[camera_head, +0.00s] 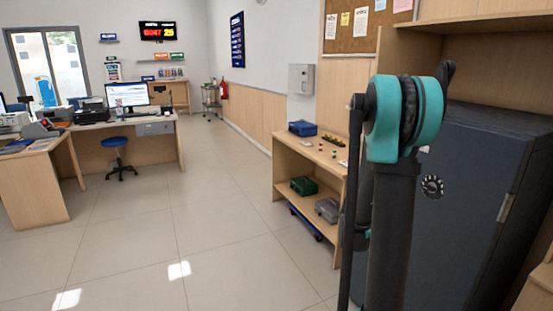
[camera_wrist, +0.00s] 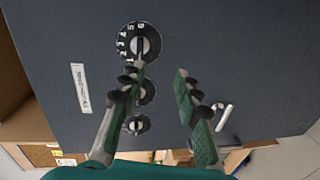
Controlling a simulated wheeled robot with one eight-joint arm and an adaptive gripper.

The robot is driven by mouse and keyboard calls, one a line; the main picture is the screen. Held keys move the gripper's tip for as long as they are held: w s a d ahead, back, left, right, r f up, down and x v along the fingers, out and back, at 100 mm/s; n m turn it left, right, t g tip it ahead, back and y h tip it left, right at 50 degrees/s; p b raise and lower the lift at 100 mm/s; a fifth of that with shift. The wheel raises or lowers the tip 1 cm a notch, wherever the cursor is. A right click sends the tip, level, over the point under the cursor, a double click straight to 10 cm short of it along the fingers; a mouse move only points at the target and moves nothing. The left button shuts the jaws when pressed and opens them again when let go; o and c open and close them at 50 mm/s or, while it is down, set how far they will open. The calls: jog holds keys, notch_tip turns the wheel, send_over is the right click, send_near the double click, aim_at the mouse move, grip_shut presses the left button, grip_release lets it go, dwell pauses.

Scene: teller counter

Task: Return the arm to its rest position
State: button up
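My gripper (camera_wrist: 160,70) is open and empty in the wrist view, its two fingers apart in front of the dark safe door (camera_wrist: 220,50). The left fingertip overlaps the lower edge of a large numbered dial (camera_wrist: 126,42); I cannot tell if it touches. Two smaller round knobs sit below the dial, partly behind the left finger, the lowest one (camera_wrist: 137,125) clearer. In the head view my arm (camera_head: 390,230) stands upright in front of the dark safe (camera_head: 480,180), with a dial (camera_head: 433,187) showing beside it. The gripper is hidden there.
A silver handle (camera_wrist: 224,117) and a white label plate (camera_wrist: 81,88) are on the safe door. A wooden shelf unit (camera_head: 290,168) with boxes stands left of my arm. Open tiled floor (camera_head: 180,235) lies further left, with desks and a blue stool (camera_head: 115,143) beyond.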

jog(key=s+a+f+m+y, duration=0.1)
jog(key=s+a+f+y, duration=0.3)
jog(key=s+a, duration=0.3)
jog(key=s+a+f+m+g+y, duration=0.1)
jog(key=s+a+f+y, duration=0.4)
jog(key=a, duration=0.8)
jog(key=s+a+f+m+g+y, duration=0.1)
jog(key=s+a+f+y, duration=0.3)
jog(key=s+a, duration=0.6)
jog(key=shift+f+m+y, duration=0.2)
jog(key=shift+m+y, duration=0.1)
jog(key=shift+y, duration=0.7)
jog(key=shift+a, duration=0.1)
